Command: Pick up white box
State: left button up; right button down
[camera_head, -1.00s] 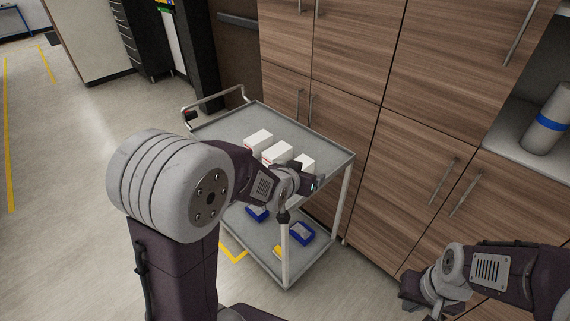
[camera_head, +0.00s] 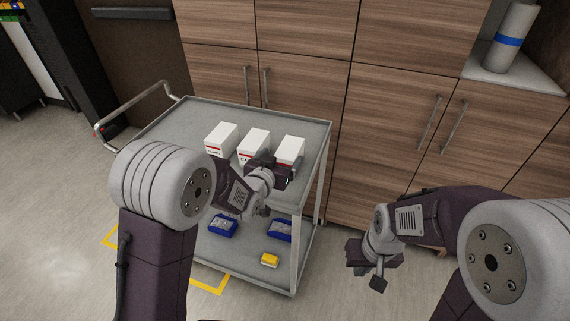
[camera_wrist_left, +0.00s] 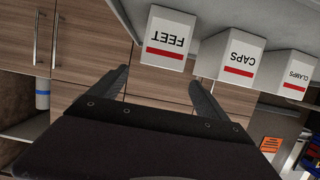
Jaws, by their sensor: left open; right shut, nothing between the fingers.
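Three white boxes stand in a row on the cart's top shelf (camera_head: 175,118). The left box (camera_head: 221,137) is labelled CLAMPS, the middle box (camera_head: 253,144) CAPS and the right box (camera_head: 291,149) FEET. In the left wrist view the FEET box (camera_wrist_left: 166,40) is just beyond the fingers, with the CAPS box (camera_wrist_left: 230,60) and CLAMPS box (camera_wrist_left: 288,75) to its right. My left gripper (camera_head: 280,170) is open and empty, in front of the FEET box and partly hiding it. My right gripper (camera_head: 378,278) is shut and empty, off the cart at the right.
The cart's lower shelf holds blue bins (camera_head: 222,226) and a yellow item (camera_head: 269,260). A rail handle (camera_head: 135,104) is at the cart's left. Wooden cabinets (camera_head: 385,110) stand close behind. A grey cylinder with a blue band (camera_head: 510,38) sits in an alcove at the right.

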aim_at(290, 147)
pick_arm(q)
jog(key=shift+s+d+f, duration=0.1)
jog(key=shift+d+f, duration=0.15)
jog(key=shift+d, duration=0.15)
jog(key=shift+a, duration=0.15)
jog(key=shift+w+a+f, duration=0.1)
jog(key=shift+w+f, duration=0.1)
jog(key=shift+w, duration=0.35)
jog(key=shift+w+a+f, duration=0.1)
jog(key=shift+w+f, duration=0.05)
jog(key=shift+w, duration=0.35)
jog(key=shift+w+d+f, duration=0.25)
jog(key=shift+w+d, duration=0.35)
jog(key=shift+w, duration=0.2)
jog(key=x, duration=0.5)
jog(key=shift+w+f+p, duration=0.1)
jog(key=shift+f+p, duration=0.1)
jog(key=shift+p, duration=0.15)
jog(key=shift+r, duration=0.1)
jog(key=shift+c, duration=0.4)
